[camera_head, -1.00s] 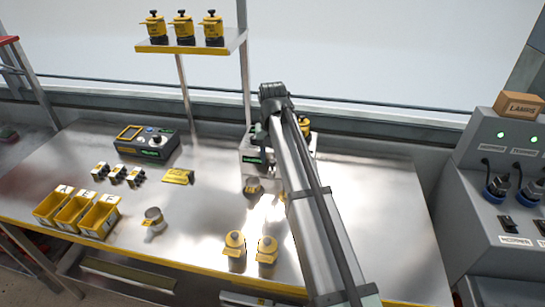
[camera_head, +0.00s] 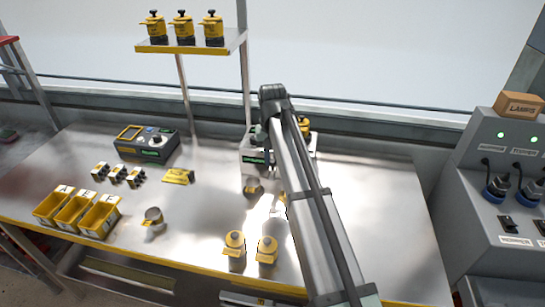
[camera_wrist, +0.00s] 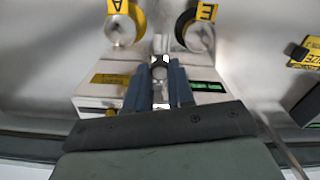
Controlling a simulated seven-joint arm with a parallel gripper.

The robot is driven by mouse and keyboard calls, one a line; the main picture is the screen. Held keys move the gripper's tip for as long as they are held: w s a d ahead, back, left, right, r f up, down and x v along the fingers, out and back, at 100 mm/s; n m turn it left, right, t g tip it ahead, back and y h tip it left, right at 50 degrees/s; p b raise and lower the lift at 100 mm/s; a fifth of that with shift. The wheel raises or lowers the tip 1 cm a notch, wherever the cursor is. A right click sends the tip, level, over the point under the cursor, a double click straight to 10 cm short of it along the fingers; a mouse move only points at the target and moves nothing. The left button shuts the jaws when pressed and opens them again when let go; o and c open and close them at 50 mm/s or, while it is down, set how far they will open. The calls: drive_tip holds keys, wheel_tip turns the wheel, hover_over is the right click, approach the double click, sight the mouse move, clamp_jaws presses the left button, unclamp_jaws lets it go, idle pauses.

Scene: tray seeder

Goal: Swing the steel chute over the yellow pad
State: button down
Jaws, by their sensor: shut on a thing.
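My gripper is mostly hidden behind my arm in the head view. In the wrist view my gripper (camera_wrist: 160,78) has its two blue fingers shut on a small grey knob at the steel chute (camera_wrist: 160,45). The chute is a narrow steel piece lying between two round cups with yellow tags, A (camera_wrist: 122,28) and E (camera_wrist: 196,32). It belongs to, or sits against, the seeder housing (camera_wrist: 90,92) with a green display. Several yellow pieces show; I cannot tell which is the yellow pad. A flat yellow plate (camera_head: 178,176) lies left of the seeder.
Two yellow-capped jars (camera_head: 235,245) stand near the front edge. A steel cup (camera_head: 153,216) and yellow bins (camera_head: 77,214) are at the left. A control box (camera_head: 146,143) stands behind. Lidded yellow pots (camera_head: 184,28) stand on a shelf above. The table's right part is clear.

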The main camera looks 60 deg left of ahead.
idle(0.5)
drive_tip(key=shift+w+d+n, duration=0.25)
drive_tip(key=shift+w+n, duration=0.3)
drive_tip(key=shift+n, duration=0.9)
drive_tip(key=shift+w+d+n, duration=0.2)
drive_tip(key=shift+w+n, duration=0.3)
drive_tip(key=shift+n, duration=0.9)
drive_tip(key=shift+w+d+n, duration=0.25)
drive_tip(key=shift+w+n, duration=0.3)
drive_tip(key=shift+n, duration=0.9)
drive_tip(key=c, duration=1)
unclamp_jaws()
drive_tip(key=shift+r, duration=0.1)
wheel_tip(320, 180, up, 14)
drive_tip(key=shift+f, duration=0.2)
drive_tip(key=shift+w, duration=0.15)
